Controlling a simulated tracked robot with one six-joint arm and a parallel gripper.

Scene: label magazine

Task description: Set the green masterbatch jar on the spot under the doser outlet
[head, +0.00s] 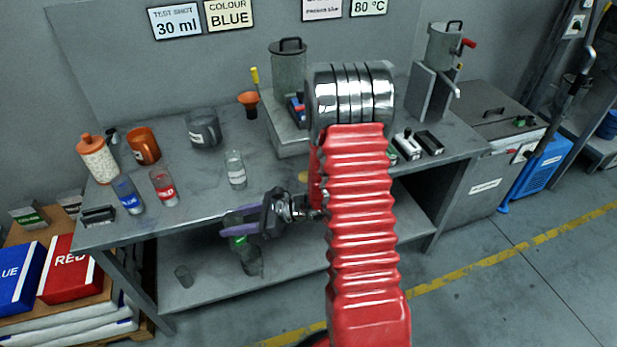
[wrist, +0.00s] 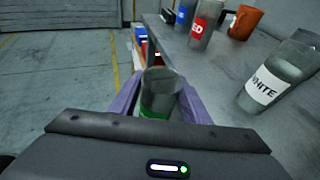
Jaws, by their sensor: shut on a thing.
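The green masterbatch jar, clear glass with a green label (head: 238,242), is between the purple fingers of my gripper (head: 240,222). In the wrist view the jar (wrist: 160,95) fills the gap of my gripper (wrist: 158,100), which is shut on it. The jar is held in front of the bench's front edge, apart from the bench top. A doser with a grey lidded hopper (head: 289,70) stands at the back of the bench; my arm hides its lower right part. A yellowish spot (head: 303,176) shows on the bench beside my arm. I cannot see the outlet clearly.
On the bench (head: 205,195) stand a white-labelled jar (head: 235,170), a red jar (head: 163,187), a blue jar (head: 128,195), an orange mug (head: 143,146) and a grey mug (head: 203,129). A second hopper (head: 443,45) stands right. A lower shelf (head: 205,292) holds glassware.

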